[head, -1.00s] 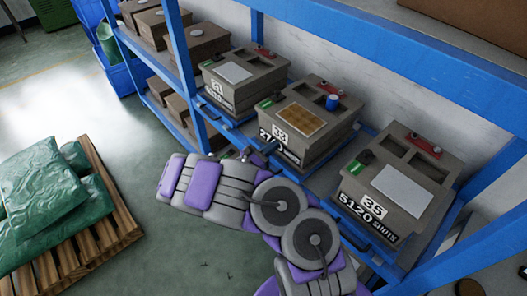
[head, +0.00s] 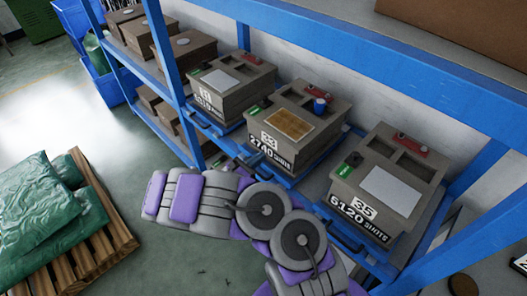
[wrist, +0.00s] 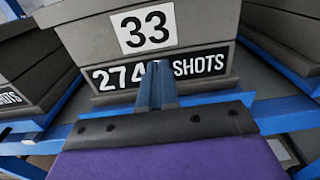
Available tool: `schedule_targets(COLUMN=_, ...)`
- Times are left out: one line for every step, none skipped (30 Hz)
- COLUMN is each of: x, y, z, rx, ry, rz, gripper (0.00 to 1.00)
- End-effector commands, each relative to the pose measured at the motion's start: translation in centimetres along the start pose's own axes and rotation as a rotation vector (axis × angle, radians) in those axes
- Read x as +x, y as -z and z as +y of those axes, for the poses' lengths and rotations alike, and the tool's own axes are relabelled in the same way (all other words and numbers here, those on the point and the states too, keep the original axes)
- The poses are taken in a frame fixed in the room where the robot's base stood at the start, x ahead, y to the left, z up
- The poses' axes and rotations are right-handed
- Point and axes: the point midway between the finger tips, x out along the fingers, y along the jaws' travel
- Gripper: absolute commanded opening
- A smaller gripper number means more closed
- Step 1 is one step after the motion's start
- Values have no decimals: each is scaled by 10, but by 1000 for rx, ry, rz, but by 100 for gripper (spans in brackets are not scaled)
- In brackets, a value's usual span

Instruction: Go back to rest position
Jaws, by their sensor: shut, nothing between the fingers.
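My purple and grey arm reaches across the lower middle of the head view, and its gripper end is hidden there behind the arm links. In the wrist view my gripper (wrist: 157,88) is shut with nothing between its fingers. It points at the front of the box marked 33 (wrist: 150,40), covering part of its "2740 SHOTS" label. The gap between fingers and box cannot be judged. The same box (head: 290,115) sits on the blue shelf in the head view, with a yellow-brown panel and a blue cup on top.
A box marked 35 (head: 385,185) stands to the right and a box marked 31 (head: 235,85) to the left on the blue rack (head: 175,75). A wooden pallet (head: 105,245) with green sacks (head: 45,205) lies at left. Open floor (head: 110,135) lies between pallet and rack.

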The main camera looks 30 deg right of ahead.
Motion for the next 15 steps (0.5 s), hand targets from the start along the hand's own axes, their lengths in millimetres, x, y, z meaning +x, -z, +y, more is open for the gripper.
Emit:
schedule_targets(x=-16, y=-3, z=3, rx=-1, ry=-9, rz=0, gripper=0)
schedule_targets(x=-24, y=-3, z=3, rx=-1, ry=-10, rz=-2, gripper=0)
schedule_targets(x=-33, y=-4, z=3, rx=-1, ry=-9, rz=-3, gripper=0)
schedule_targets(x=-40, y=-4, z=4, rx=0, ry=-11, rz=-3, gripper=0)
schedule_targets(x=-45, y=-4, z=3, rx=1, ry=-10, rz=-2, gripper=0)
schedule_targets(x=-52, y=-3, z=3, rx=2, ry=-10, rz=0, gripper=0)
schedule_targets(x=-58, y=-3, z=3, rx=3, ry=-11, rz=1, gripper=0)
schedule_targets(x=-62, y=-2, z=3, rx=4, ry=-10, rz=3, gripper=0)
schedule_targets(x=-67, y=-2, z=2, rx=4, ry=-9, rz=5, gripper=0)
schedule_targets(x=-71, y=-2, z=2, rx=5, ry=-10, rz=6, gripper=0)
schedule_targets(x=-74, y=-2, z=2, rx=5, ry=-9, rz=7, gripper=0)
schedule_targets(x=-77, y=-1, z=1, rx=6, ry=-8, rz=8, gripper=0)
schedule_targets(x=-79, y=-1, z=1, rx=6, ry=-7, rz=8, gripper=0)
schedule_targets(x=-82, y=-1, z=1, rx=6, ry=-7, rz=8, gripper=0)
schedule_targets(x=-84, y=-1, z=1, rx=6, ry=-7, rz=7, gripper=0)
